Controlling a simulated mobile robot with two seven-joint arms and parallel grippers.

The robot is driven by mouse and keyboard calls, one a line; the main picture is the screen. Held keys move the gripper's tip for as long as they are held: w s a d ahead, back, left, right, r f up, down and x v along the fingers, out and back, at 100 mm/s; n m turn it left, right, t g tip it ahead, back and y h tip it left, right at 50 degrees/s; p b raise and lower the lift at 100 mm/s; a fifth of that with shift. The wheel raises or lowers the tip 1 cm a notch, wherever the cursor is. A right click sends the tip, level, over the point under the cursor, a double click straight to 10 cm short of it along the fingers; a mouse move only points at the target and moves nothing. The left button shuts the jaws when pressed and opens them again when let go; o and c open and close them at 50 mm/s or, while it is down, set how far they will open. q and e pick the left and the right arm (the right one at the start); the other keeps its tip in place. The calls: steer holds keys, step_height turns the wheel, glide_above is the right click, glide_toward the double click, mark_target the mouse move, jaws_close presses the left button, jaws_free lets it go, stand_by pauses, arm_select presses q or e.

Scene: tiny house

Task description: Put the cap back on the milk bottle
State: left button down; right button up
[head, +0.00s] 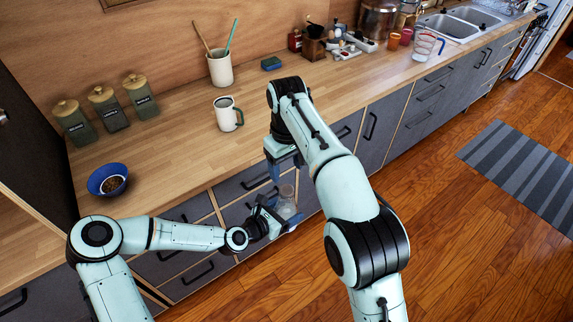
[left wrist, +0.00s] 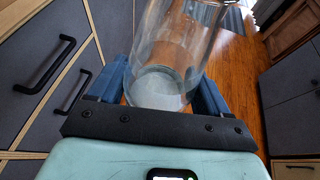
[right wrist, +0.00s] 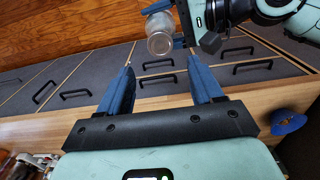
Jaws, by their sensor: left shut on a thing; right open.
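A clear glass bottle (head: 286,206) is held off the counter, in front of the drawers, by my left gripper (head: 279,212). In the left wrist view the bottle (left wrist: 170,60) stands between the two blue fingers, with some whitish content or base showing low in it. My right gripper (head: 284,170) is just above the bottle, pointing down. In the right wrist view its fingers (right wrist: 162,70) are apart with nothing between them, and the bottle (right wrist: 160,40) is beyond the tips. I cannot make out a separate cap in any view.
The wooden counter (head: 180,150) carries a blue bowl (head: 108,179), a white mug (head: 228,114), a utensil crock (head: 220,68), several lidded canisters (head: 106,108) and a blue sponge (head: 271,63). Grey drawers (head: 190,268) lie behind the bottle. The floor at right is open.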

mark_target(286, 190)
steer(key=shift+f, duration=4.05)
